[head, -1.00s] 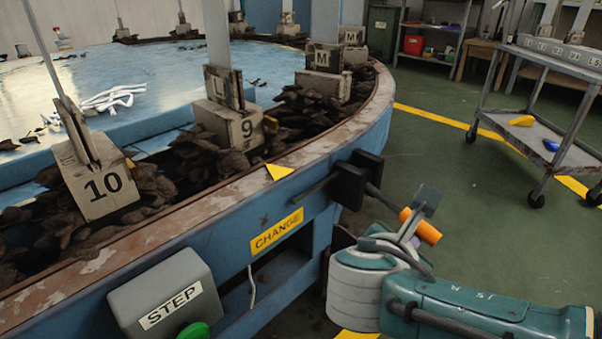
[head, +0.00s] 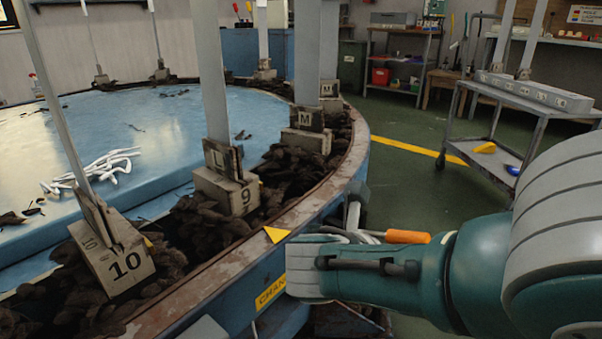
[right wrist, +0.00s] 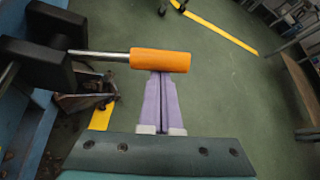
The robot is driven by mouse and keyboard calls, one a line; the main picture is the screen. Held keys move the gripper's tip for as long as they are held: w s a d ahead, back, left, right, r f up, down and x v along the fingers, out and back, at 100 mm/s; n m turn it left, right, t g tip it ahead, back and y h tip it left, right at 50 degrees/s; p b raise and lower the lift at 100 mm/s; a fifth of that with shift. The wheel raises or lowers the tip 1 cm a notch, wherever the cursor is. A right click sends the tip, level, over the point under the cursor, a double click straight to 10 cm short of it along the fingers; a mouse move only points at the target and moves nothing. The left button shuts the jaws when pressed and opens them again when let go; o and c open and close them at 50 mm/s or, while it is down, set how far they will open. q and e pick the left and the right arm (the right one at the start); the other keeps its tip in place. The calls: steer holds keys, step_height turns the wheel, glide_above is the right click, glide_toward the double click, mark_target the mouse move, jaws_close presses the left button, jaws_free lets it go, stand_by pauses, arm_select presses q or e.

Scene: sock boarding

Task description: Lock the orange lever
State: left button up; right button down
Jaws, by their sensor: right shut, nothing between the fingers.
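The orange lever handle (head: 408,237) sticks out to the right from the table's side in the head view. In the right wrist view the orange grip (right wrist: 160,61) sits on a metal rod running left into a black block (right wrist: 38,50). My right gripper (right wrist: 160,74) is shut, its two purple fingers together with nothing between them. Their tips meet the lower edge of the orange grip in the picture; I cannot tell whether they touch it. My left gripper is not in view.
The round blue table's brown rim (head: 335,190) runs just left of my right wrist, with a yellow pointer (head: 277,234) on it. Numbered blocks on posts, such as block 9 (head: 228,192), stand inside the rim. A grey cart (head: 500,165) stands right. Green floor between is open.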

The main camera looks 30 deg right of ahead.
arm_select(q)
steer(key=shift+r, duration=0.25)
arm_select(e)
steer(key=shift+w+r, duration=0.15)
steer(key=shift+r, duration=0.3)
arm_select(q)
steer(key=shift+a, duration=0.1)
